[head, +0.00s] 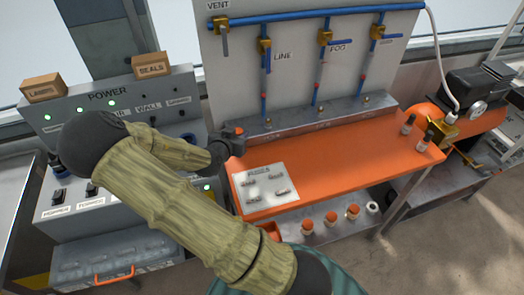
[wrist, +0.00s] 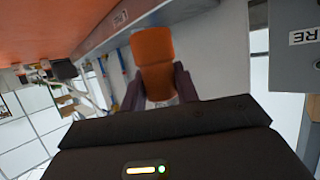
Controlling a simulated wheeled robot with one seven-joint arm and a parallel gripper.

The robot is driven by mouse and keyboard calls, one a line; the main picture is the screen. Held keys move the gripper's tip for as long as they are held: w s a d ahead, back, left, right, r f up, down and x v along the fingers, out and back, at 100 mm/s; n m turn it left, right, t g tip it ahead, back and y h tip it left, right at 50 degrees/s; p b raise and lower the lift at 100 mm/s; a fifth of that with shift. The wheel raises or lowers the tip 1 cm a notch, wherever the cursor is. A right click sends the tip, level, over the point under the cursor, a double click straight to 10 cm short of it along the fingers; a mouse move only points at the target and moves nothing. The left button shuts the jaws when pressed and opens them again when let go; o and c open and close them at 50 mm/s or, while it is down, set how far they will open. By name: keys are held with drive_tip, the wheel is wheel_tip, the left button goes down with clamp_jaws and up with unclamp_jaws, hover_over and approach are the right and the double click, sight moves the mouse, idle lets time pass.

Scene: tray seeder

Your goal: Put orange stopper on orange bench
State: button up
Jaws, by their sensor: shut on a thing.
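The orange stopper (wrist: 153,55) is held between the two dark fingers of my gripper (wrist: 157,82) in the wrist view. In the head view a small orange part of the stopper (head: 239,131) shows at my gripper (head: 232,141), by the back left corner of the orange bench (head: 350,165). The bench surface also shows in the wrist view (wrist: 45,28), at upper left and apart from the stopper.
A white labelled plate (head: 265,170) with small metal parts lies on the bench's left. Small bottles (head: 408,125) stand at its right end. A grey power cabinet (head: 110,115) stands left of my gripper. Orange-topped jars (head: 330,219) stand on a lower shelf. The bench middle is clear.

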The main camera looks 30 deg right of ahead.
drive_tip(key=shift+f, duration=2.6)
drive_tip(key=shift+f+p, duration=0.5)
drive_tip(key=shift+f, duration=1.6)
drive_tip(key=shift+f, duration=0.1)
drive_tip(key=o, duration=1)
